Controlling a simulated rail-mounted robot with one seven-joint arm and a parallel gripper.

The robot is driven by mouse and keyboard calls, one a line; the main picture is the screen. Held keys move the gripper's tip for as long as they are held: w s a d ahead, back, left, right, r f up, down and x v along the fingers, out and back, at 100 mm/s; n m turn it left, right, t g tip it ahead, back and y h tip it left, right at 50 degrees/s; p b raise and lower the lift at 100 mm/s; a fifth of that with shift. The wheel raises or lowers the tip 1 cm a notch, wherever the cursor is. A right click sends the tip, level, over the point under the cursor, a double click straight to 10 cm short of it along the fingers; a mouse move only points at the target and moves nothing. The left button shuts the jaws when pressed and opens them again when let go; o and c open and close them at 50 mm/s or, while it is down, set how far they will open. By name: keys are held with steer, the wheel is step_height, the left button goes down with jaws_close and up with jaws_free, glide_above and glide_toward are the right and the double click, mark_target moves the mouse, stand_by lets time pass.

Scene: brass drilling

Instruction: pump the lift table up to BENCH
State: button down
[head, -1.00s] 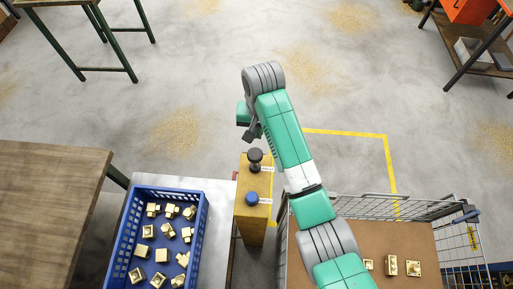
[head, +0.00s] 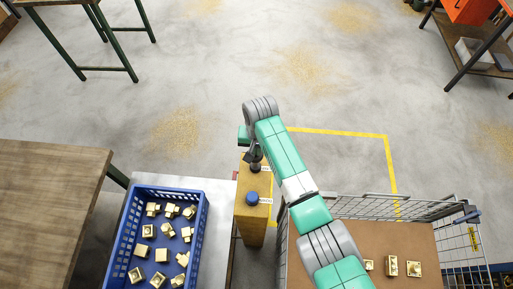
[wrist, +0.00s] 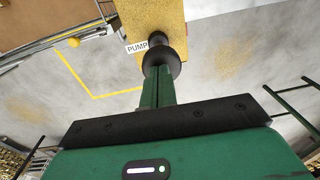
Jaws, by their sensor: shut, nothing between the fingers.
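The yellow control post (head: 248,225) stands right of the lift table (head: 219,205), whose pale top bears a blue crate (head: 203,225) of brass parts. The black pump knob (head: 256,165) is on the post's top, partly hidden by my gripper (head: 255,152). In the wrist view the knob (wrist: 161,60) stands beside the PUMP label (wrist: 137,47). My gripper's green fingers (wrist: 158,88) are shut and empty, with their tips at the knob. I cannot tell whether they touch it or how far it is pressed. A blue knob (head: 252,197) is nearer on the post. No BENCH mark is readable.
A wooden bench (head: 50,200) stands left of the lift table. A wire cage cart (head: 400,208) with brass parts on a brown board (head: 385,240) is at the right, under my arm. Yellow floor tape (head: 388,160) lies behind it.

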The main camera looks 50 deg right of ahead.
steer(key=b, duration=0.4)
glide_above(257, 166)
steer(key=f, duration=0.6)
steer(key=shift+w+f, duration=0.2)
steer(key=shift+f, duration=0.3)
steer(key=shift+s, duration=0.1)
steer(key=shift+p, duration=0.4)
step_height(257, 166, up, 6)
steer(key=p, duration=0.5)
steer(key=shift+f, duration=0.2)
step_height(257, 166, up, 9)
steer(key=shift+s+d, duration=0.2)
steer(key=shift+r, duration=0.15)
